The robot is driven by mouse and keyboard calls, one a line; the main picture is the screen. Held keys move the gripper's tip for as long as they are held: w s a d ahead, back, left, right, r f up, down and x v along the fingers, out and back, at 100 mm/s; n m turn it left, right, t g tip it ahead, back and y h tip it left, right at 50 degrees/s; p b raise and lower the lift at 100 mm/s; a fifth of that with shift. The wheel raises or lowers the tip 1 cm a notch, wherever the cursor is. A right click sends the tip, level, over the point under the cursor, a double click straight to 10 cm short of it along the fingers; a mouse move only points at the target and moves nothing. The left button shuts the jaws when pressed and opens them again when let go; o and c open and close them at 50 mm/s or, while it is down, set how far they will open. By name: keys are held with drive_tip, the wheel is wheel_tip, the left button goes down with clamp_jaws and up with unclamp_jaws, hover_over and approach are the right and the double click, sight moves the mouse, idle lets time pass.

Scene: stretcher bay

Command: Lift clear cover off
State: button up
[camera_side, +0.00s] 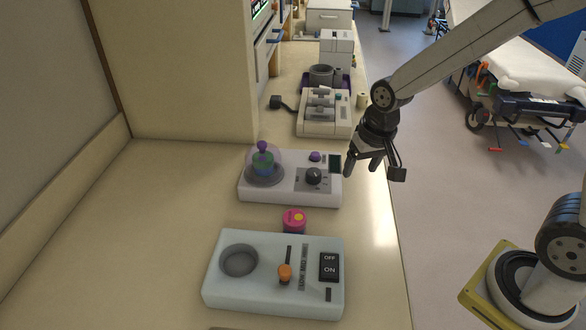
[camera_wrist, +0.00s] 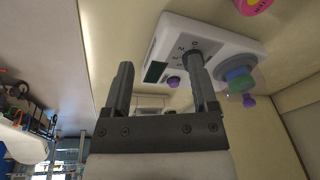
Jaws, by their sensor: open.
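The clear cover (camera_side: 278,160) is a see-through dome with a purple knob (camera_side: 263,146) on top. It sits at the left end of a white device (camera_side: 290,192), over a blue and green item (camera_side: 263,163). In the wrist view the cover (camera_wrist: 248,84) shows at the right, its purple knob (camera_wrist: 249,101) pointing down. My gripper (camera_side: 366,166) is open and empty, to the right of the device and apart from the cover. In the wrist view its two fingers (camera_wrist: 160,82) are spread, the right one overlapping the device's black dial.
A pale device with an orange lever (camera_side: 285,273) and OFF/ON switch stands in front. A pink-lidded jar (camera_side: 294,221) stands between the two devices. Another instrument (camera_side: 323,113) is behind. The counter (camera_side: 130,230) is bare at left; its right edge drops to the floor.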

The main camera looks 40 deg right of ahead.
drive_tip(key=w+a+r+m, duration=0.2)
drive_tip(key=w+m, duration=0.1)
drive_tip(key=w, duration=0.3)
drive_tip(key=w+a+r+m, duration=0.1)
drive_tip(key=w+r+m, duration=0.15)
drive_tip(key=w, duration=0.25)
drive_tip(key=m+g+y, duration=0.2)
drive_tip(key=m, duration=0.7)
approach(262, 142)
drive_tip(key=shift+w+a+f, duration=0.1)
drive_tip(key=shift+a+f, duration=0.2)
drive_tip(key=shift+a, duration=0.1)
drive_tip(key=shift+f, duration=0.15)
drive_tip(key=shift+a+f, duration=0.2)
drive_tip(key=shift+f, duration=1)
drive_tip(key=shift+f, duration=0.1)
drive_tip(key=shift+a+f, duration=0.15)
drive_tip(key=shift+f, duration=1.1)
drive_tip(key=shift+a+f, duration=0.1)
drive_tip(key=shift+f, duration=1.1)
